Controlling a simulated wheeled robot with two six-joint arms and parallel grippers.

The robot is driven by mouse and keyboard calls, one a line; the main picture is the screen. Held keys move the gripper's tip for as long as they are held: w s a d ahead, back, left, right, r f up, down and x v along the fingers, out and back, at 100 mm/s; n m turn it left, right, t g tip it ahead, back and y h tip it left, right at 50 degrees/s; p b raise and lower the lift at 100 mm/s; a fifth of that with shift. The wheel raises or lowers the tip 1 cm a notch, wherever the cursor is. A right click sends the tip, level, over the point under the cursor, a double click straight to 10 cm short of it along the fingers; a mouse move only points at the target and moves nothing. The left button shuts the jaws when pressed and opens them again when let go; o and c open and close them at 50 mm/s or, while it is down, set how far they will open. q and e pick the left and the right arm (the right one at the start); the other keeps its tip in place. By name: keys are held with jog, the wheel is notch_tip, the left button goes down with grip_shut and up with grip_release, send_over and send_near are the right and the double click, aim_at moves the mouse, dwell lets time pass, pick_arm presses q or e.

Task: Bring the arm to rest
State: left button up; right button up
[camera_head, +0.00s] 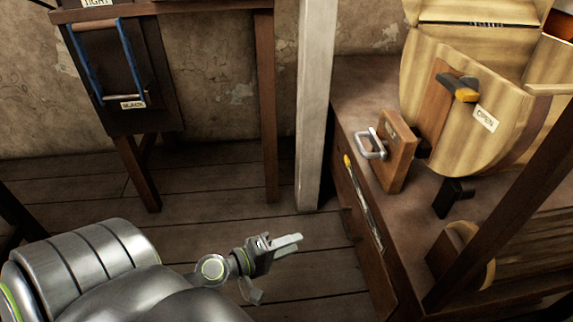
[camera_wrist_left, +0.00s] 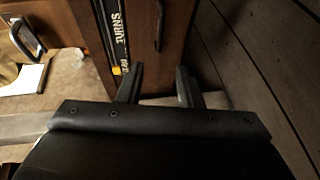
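My left gripper (camera_head: 290,243) is in the lower middle of the head view, over the dark plank floor and left of the wooden cabinet. In the left wrist view my left gripper (camera_wrist_left: 158,78) shows its two dark fingers apart with nothing between them. It is open and touches nothing that I can see. A wooden front with a dark strip lettered "TURNS" (camera_wrist_left: 117,35) lies beyond the fingers. My right gripper does not show in either view.
The cabinet (camera_head: 352,95) at right carries a wooden block with a metal handle (camera_head: 370,145) and a rounded wooden housing labelled "OPEN" (camera_head: 485,118). A pale post (camera_head: 313,110) stands at centre. A dark panel with a blue-sided handle (camera_head: 103,62) is upper left. Floor (camera_head: 200,185) is clear.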

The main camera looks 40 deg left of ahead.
pick_arm(q)
jog(key=shift+s+a+r, duration=0.1)
jog(key=shift+s, duration=0.2)
dwell(0.4)
